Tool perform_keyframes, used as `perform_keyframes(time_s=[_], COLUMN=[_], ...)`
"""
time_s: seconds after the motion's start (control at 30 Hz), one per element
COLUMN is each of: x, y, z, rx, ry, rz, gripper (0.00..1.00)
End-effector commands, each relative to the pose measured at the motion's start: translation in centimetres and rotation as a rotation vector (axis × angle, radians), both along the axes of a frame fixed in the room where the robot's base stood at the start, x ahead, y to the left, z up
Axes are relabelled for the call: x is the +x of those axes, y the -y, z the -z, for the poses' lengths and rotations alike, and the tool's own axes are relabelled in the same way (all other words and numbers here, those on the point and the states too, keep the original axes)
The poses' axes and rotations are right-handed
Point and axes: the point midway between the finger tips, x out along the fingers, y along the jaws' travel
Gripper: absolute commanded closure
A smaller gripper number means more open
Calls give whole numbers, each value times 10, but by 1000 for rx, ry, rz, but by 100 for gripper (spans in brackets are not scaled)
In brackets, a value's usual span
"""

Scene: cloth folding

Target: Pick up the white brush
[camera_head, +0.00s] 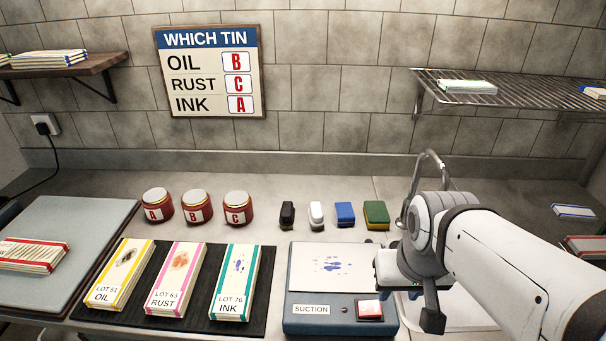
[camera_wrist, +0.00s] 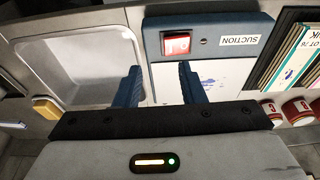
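The white brush (camera_head: 316,215) stands upright on the counter behind the suction plate, between a black brush (camera_head: 287,215) and a blue block (camera_head: 345,214). It is not visible in the wrist view, where the gripper body blocks much of the lower part. My gripper (camera_head: 432,318) is off to the right and nearer than the brush, over the right edge of the suction unit and the sink. In the wrist view, my gripper (camera_wrist: 160,85) has its two blue fingers apart with nothing between them.
A suction unit (camera_head: 311,310) carries a white, blue-stained cloth (camera_head: 335,275). A green sponge (camera_head: 376,213) stands right of the blue block. Red tins (camera_head: 196,207) stand to the left. Three cloth packs lie on a dark mat (camera_head: 258,322). A sink (camera_wrist: 75,68) and curved tap (camera_head: 413,180) are near my arm.

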Motion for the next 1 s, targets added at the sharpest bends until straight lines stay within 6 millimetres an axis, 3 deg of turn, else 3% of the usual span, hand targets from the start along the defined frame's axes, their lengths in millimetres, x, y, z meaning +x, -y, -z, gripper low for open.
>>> perform_keyframes(time_s=[0.23,0.37,0.47,0.57,0.73,1.0], x=[0,5,21,51,123,234], y=[0,-1,-6,-18,-34,-72], z=[0,-2,-9,-19,-28,-8], rx=[0,1,2,2,3,-1], ry=[0,-3,-14,-35,-79,-148], rz=[0,-2,-6,-17,-43,-85], gripper=[64,53,45,42,42,42])
